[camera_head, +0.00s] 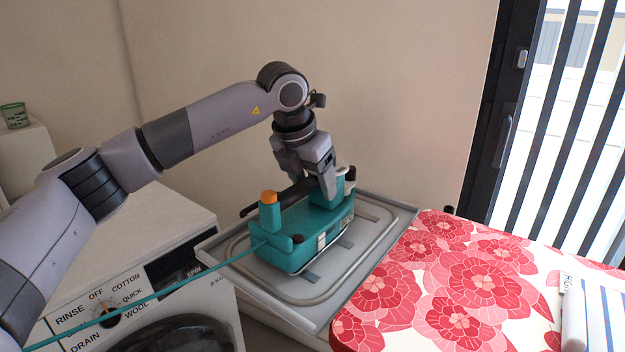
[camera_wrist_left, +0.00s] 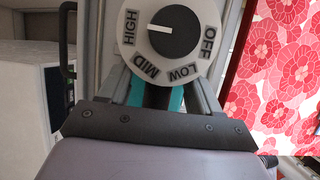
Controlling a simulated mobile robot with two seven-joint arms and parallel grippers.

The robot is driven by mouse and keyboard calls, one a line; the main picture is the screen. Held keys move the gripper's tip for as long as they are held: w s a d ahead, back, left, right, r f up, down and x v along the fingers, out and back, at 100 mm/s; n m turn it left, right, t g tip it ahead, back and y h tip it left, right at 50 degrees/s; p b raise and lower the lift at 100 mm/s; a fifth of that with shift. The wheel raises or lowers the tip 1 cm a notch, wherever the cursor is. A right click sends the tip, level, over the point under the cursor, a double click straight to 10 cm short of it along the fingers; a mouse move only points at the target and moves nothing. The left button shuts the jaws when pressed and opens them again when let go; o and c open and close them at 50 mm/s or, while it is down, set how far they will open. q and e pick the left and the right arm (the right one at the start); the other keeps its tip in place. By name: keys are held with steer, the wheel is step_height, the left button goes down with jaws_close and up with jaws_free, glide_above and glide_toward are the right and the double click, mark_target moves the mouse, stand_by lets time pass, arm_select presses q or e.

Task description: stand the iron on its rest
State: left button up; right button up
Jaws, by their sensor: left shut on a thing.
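The teal iron (camera_head: 302,238) has a post with an orange cap (camera_head: 269,197) and a thin teal cord (camera_head: 150,297) running to the lower left. It lies lengthwise, low over the grey rest (camera_head: 325,313), which has a looped metal rail (camera_head: 375,214). I cannot tell whether its underside touches the rest. My left gripper (camera_head: 329,190) comes down from above and is shut on the iron near its right-hand teal post. In the left wrist view, a white dial (camera_wrist_left: 170,50) marked HIGH, MID, LOW and OFF shows; its pointer faces HIGH. The fingertips are mostly hidden there. My right gripper is not in view.
A white washing machine (camera_head: 150,240) stands left of the rest. A table or board with a red floral cover (camera_head: 440,290) lies right of it. A striped item (camera_head: 590,310) is at the far right. A wall is behind. A green cup (camera_head: 15,115) stands far left.

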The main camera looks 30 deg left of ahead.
arm_select(q)
steer(key=shift+f, duration=0.2)
steer(key=o, duration=1.2)
steer(key=shift+s+f, duration=0.1)
steer(key=shift+f, duration=0.2)
steer(key=v, duration=0.7)
steer(key=shift+r, duration=0.3)
steer(key=shift+s, duration=0.1)
